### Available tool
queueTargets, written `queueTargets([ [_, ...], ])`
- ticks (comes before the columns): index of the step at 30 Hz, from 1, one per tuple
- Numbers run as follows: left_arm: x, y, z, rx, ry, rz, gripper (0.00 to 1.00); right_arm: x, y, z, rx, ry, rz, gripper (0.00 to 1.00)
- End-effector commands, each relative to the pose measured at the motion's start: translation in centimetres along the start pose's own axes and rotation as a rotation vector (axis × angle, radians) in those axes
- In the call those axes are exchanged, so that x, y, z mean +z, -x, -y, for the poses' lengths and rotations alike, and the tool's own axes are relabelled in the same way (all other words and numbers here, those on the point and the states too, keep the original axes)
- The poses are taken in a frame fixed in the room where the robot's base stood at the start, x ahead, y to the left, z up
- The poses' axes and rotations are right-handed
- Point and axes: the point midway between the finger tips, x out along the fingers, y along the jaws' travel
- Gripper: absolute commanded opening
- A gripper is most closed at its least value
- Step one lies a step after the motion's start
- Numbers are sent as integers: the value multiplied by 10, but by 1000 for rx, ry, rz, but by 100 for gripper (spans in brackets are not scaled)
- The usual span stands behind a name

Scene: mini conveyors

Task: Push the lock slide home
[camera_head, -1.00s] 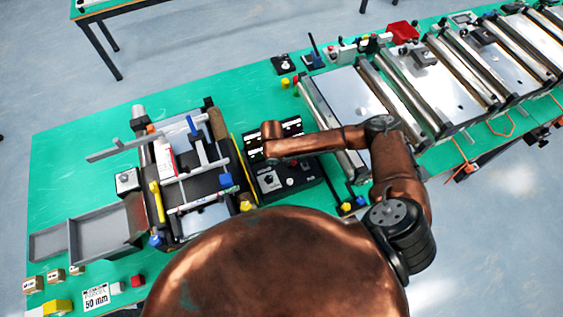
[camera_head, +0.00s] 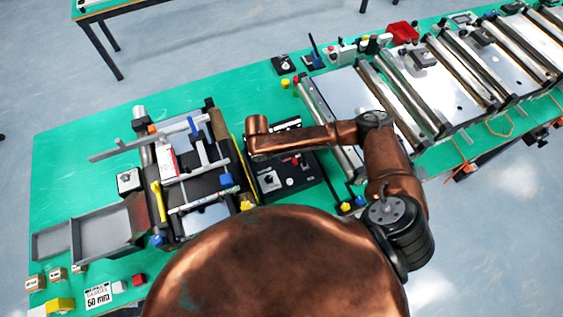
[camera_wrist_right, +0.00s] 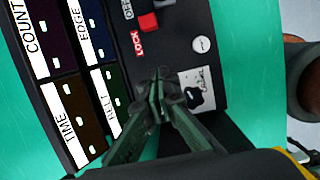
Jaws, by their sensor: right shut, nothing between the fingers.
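The black control panel (camera_head: 278,185) lies on the green table, partly under my right arm in the head view. In the right wrist view the panel (camera_wrist_right: 115,42) shows a red slide (camera_wrist_right: 148,22) beside the word LOCK, with the word OFF further up. My right gripper (camera_wrist_right: 160,92) is shut and empty. Its fingertips appear over the panel, below the red slide in the picture and apart from it, between the RELT label and a white card (camera_wrist_right: 196,90). In the head view my arm hides the fingertips. My left gripper is not in view.
A small conveyor rig (camera_head: 195,165) with rods and clamps stands left of the panel. Larger conveyors (camera_head: 425,75) stand to the right. Grey trays (camera_head: 105,240) sit at the left. The panel also bears a round white button (camera_wrist_right: 202,44). Green tabletop is bare at the upper left.

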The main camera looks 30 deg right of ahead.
Motion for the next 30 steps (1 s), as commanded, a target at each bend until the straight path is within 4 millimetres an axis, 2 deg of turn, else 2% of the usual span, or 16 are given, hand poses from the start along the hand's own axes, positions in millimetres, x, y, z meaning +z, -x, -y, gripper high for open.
queueTargets([
  [3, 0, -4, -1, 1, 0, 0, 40, 0, 20, -1, 3, 0, -1, 0],
  [9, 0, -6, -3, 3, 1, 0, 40, 0, 37, -1, 2, 0, -1, 0],
  [30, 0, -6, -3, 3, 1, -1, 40, 0, 38, 0, 0, 1, -1, 0],
])
